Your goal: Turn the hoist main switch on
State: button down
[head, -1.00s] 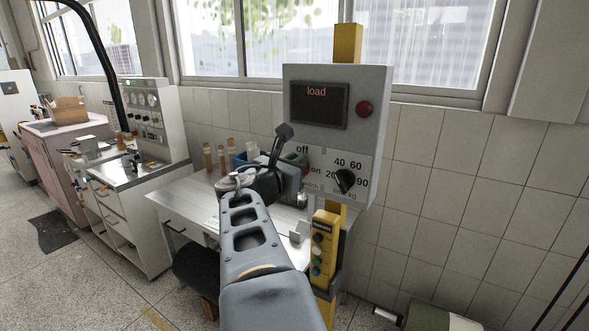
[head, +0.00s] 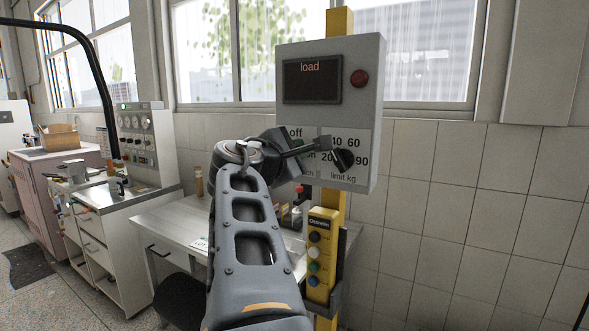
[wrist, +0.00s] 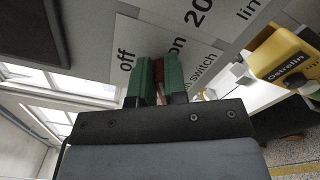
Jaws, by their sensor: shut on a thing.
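The grey hoist control box (head: 362,58) hangs on a yellow post, with a "load" display and a white label plate. In the wrist view the plate (wrist: 205,62) reads "off", "on" and "switch". The red main switch (wrist: 157,67) shows between the off and on marks. My gripper (wrist: 158,70) is shut on it, with one green fingertip on each side. The fingers hide most of the switch, and I cannot tell which way it is turned. In the head view my arm and wrist cover the switch.
A black limit dial (head: 343,161) sits right beside my wrist. A red button (head: 359,78) is above it. A yellow pendant (head: 320,258) hangs below the box. A white desk (head: 160,222) stands behind my arm. The tiled wall to the right is clear.

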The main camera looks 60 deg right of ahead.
jog(key=m+b, duration=0.1)
jog(key=b, duration=0.1)
jog(key=f+m+b, duration=0.1)
jog(key=m, duration=0.1)
jog(key=shift+s+f+b, duration=0.1)
jog(key=shift+f+b, duration=0.05)
jog(key=shift+b, duration=0.2)
jog(key=shift+f+m+b, duration=0.1)
jog(key=shift+m+b, duration=1.05)
jog(key=shift+m, duration=0.25)
jog(key=c, duration=1.2)
grip_release()
jog(key=shift+o, duration=0.2)
jog(key=a+b, duration=0.2)
jog(key=a, duration=1.1)
jog(key=shift+a, duration=0.35)
